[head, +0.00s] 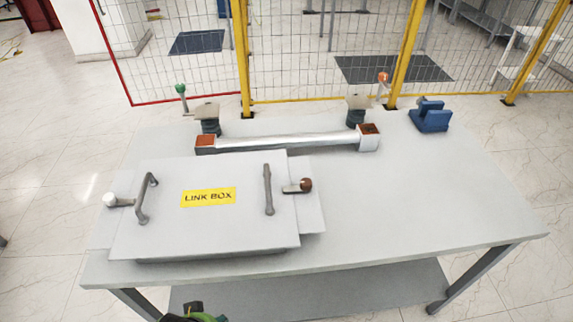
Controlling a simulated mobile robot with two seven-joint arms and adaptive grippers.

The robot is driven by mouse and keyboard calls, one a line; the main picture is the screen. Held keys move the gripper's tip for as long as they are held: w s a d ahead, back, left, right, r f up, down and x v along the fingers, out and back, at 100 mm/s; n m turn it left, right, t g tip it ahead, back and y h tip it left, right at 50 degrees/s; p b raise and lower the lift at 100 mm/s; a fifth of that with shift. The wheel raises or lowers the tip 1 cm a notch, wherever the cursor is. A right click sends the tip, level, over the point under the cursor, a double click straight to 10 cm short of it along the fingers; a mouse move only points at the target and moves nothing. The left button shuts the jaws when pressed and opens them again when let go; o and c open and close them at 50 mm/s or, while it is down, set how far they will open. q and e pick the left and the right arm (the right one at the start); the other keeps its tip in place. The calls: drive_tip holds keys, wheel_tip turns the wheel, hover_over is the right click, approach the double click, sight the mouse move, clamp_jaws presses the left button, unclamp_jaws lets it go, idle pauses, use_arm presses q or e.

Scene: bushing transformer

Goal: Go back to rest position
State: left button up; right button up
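Neither of my grippers can be made out in the head view. A small dark and green piece shows at the bottom edge, left of centre; too little of it is visible to tell what it is. The link box (226,228) lies on the table (430,205) at the front left, with its lid on, a yellow label, two grey handles and a knob at each side, one white and one brown. Behind it lies a silver bar (285,141) with copper-coloured end blocks. Nothing is seen touching the box or bar.
Two dark insulators with flat tops stand behind the bar, near a green-knobbed lever (181,92) and an orange-knobbed lever (383,79). A blue block (430,117) sits at the back right. A yellow-posted mesh fence (320,50) stands behind.

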use_arm(q)
drive_tip(key=s+a+f+g+b, duration=0.15)
drive_tip(key=s+f, duration=0.35)
drive_tip(key=f, duration=0.9)
drive_tip(key=s+f+b, duration=0.2)
drive_tip(key=s+f, duration=0.3)
drive_tip(key=f, duration=0.8)
drive_tip(key=s+a+f+b, duration=0.1)
drive_tip(key=s+f, duration=0.5)
drive_tip(key=s, duration=0.3)
drive_tip(key=shift+a+f+g, duration=0.25)
drive_tip(key=shift+f+g, duration=0.05)
drive_tip(key=shift+g, duration=0.05)
